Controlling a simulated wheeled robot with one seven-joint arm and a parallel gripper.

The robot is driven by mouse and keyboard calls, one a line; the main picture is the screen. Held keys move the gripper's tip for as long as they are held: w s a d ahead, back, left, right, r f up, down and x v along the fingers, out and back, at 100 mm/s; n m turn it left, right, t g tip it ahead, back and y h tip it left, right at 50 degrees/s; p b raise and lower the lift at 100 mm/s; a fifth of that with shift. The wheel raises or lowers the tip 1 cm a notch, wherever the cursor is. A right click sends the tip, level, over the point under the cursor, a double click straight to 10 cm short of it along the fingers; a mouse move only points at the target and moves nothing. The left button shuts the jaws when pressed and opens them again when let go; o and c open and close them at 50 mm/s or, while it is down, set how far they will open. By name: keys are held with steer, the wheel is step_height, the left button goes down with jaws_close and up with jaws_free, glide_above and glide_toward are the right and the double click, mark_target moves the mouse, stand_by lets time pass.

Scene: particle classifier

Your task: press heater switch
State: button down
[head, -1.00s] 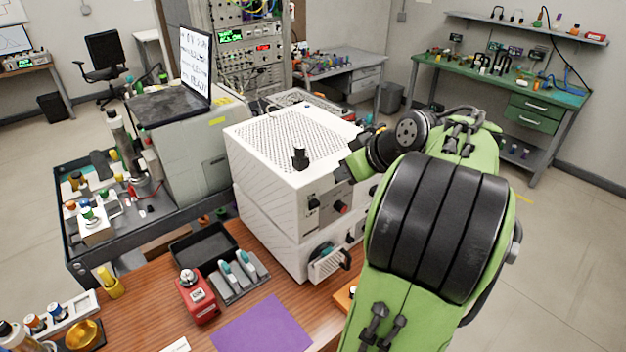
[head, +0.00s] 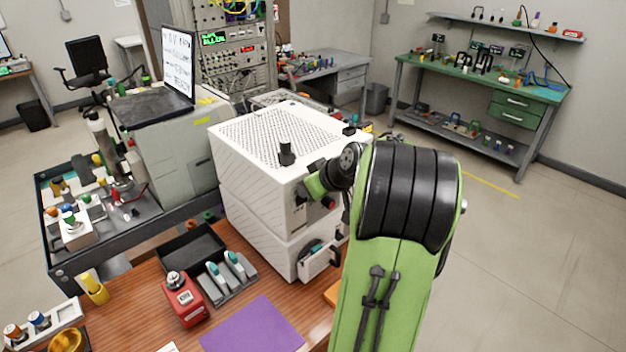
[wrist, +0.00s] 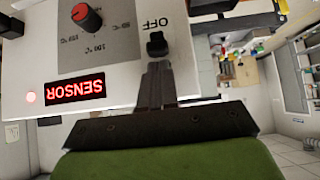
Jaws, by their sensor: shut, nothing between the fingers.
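The heater switch is a small black switch (wrist: 157,42) under upside-down "OFF" lettering on the white heater's front panel (wrist: 115,70) in the wrist view. My gripper (wrist: 157,72) is shut and empty, its fingertips right at the switch's near end in the picture. I cannot tell whether they touch it. A red-and-black dial (wrist: 88,17) and an upside-down red "SENSOR" display (wrist: 83,92) are left of it. In the head view the white heater box (head: 265,150) stands on the desk; my arm covers part of its front, and my gripper is hard to make out there.
The wooden desk holds a red device (head: 184,300), a grey holder (head: 228,278), a black tray (head: 190,248) and a purple mat (head: 253,325). A grey machine (head: 180,155) with a laptop is left of the heater. Floor is open at the right.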

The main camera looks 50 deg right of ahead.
steer(key=shift+f, duration=0.45)
